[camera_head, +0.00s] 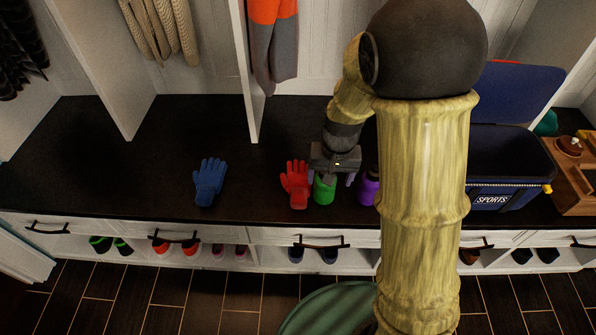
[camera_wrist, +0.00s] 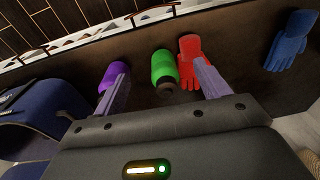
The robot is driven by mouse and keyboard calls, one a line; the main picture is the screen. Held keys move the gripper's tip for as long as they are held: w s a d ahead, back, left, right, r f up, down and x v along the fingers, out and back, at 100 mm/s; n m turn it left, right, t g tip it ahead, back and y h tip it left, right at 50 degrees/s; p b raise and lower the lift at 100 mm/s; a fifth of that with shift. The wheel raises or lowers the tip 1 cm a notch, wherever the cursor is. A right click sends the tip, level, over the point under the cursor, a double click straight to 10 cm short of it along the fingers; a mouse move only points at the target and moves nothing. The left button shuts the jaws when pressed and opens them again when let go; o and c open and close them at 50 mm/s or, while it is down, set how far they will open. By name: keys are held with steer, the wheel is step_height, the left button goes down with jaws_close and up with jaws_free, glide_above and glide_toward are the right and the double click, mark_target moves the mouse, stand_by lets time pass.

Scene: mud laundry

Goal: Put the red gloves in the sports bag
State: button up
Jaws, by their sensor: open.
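A red glove (camera_head: 296,183) lies on the dark bench top, just left of my gripper (camera_head: 333,180). In the wrist view the red glove (camera_wrist: 190,55) is partly behind one finger. I see one red shape and cannot tell whether it is a pair. My gripper is open, fingers pointing down, with a green bottle (camera_head: 324,190) between or just beyond them. In the wrist view the green bottle (camera_wrist: 164,68) shows between the two fingers (camera_wrist: 162,90). The blue sports bag (camera_head: 505,165), lid raised and marked SPORTS, stands on the bench at the right, partly hidden by my arm.
A purple bottle (camera_head: 368,188) stands right of the green one, close to a finger. A blue glove (camera_head: 209,182) lies further left. A wooden tray (camera_head: 577,180) is right of the bag. White dividers (camera_head: 240,70) rise from the bench. The bench left of the blue glove is clear.

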steer(key=w+a+p, duration=0.4)
steer(key=w+a, duration=0.1)
steer(key=a, duration=0.2)
steer(key=shift+a+r+g+p, duration=0.15)
steer(key=shift+a+g+p, duration=0.2)
steer(key=shift+a+g, duration=0.05)
steer(key=b, duration=0.3)
glide_above(298, 197)
steer(key=f, duration=1.2)
steer(key=shift+s, duration=0.25)
steer(key=shift+f, duration=0.15)
steer(key=f, duration=0.5)
steer(key=shift+w+b, duration=0.35)
steer(key=shift+b, duration=0.05)
